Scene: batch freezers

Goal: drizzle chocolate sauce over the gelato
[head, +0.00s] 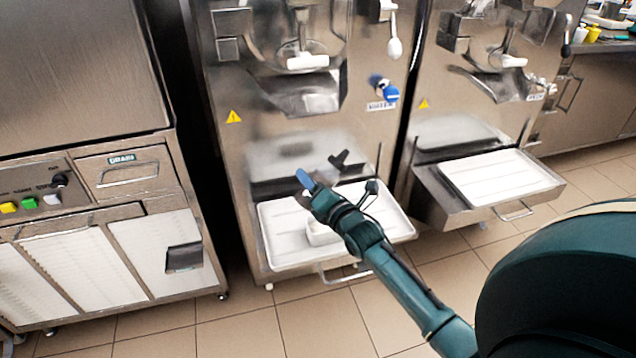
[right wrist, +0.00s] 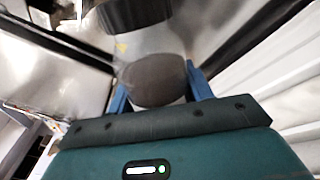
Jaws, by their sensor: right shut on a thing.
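My right gripper (head: 305,180) reaches in from the lower right, over the front tray of the middle machine. Its blue fingers also show in the right wrist view (right wrist: 158,92), shut on a dark, rounded thing (right wrist: 153,82). That thing may be the sauce bottle, but I see no label. In the head view it is mostly hidden by the gripper. A small white tub (head: 320,235) sits in the tray below my right wrist, partly covered by it. I cannot see gelato or sauce in it. My left gripper is not in view.
The middle machine's white tray (head: 280,256) juts out at the front, with a spout (head: 300,95) above it. A second machine with its own white tray (head: 500,178) stands to the right. A steel cabinet (head: 130,180) stands left. Tiled floor is clear in front.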

